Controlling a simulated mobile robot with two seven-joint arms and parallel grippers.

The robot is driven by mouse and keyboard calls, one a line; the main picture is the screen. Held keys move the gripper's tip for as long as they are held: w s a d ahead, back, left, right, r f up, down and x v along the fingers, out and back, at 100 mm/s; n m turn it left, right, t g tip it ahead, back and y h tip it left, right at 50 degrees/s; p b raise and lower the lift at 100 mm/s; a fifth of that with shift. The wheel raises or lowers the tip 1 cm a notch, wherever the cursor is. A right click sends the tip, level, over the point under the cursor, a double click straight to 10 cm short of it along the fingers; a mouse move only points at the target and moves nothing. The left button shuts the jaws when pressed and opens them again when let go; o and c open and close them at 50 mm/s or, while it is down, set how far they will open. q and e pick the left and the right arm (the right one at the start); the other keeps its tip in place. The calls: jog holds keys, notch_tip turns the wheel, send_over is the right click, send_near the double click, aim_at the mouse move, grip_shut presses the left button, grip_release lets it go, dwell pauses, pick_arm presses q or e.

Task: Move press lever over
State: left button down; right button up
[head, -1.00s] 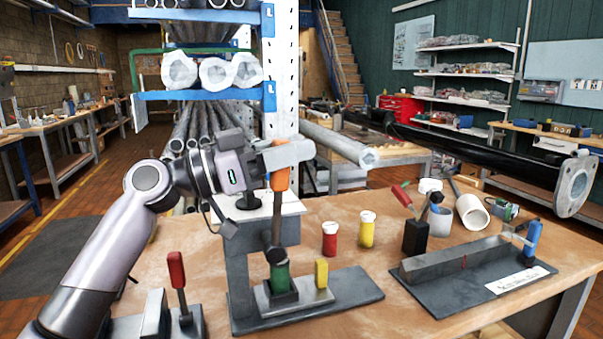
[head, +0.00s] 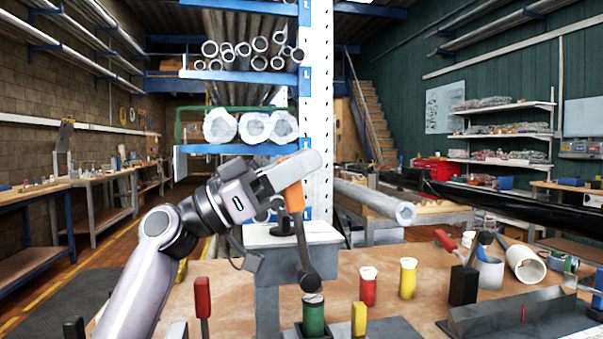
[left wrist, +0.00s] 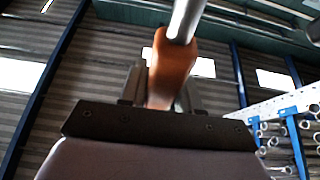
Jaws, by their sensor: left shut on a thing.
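The press lever has an orange handle (head: 294,197) and a dark shaft (head: 303,248) that runs down to a round joint above a green cylinder (head: 313,317). The lever leans a little to the left at its top. My left gripper (head: 292,172) is shut on the orange handle near its upper end. In the left wrist view the handle (left wrist: 172,68) sits between the two fingers of the gripper (left wrist: 160,88), with a metal rod beyond it. The grey press frame (head: 268,300) stands behind the lever. My right gripper is out of view.
A yellow block (head: 359,319) stands beside the green cylinder. A red-handled lever (head: 202,298) is at the lower left. Red (head: 368,288) and yellow (head: 407,279) containers stand right of the press. A clamp fixture (head: 515,312) lies further right. A pipe rack (head: 318,100) rises behind.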

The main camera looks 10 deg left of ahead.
pick_arm(q)
jog(key=c, duration=0.9)
grip_release()
jog(key=shift+a, duration=0.15)
jog(key=b+v, duration=0.1)
jog(key=v, duration=0.6)
jog(key=shift+s+a, duration=0.1)
jog(key=shift+f, duration=0.1)
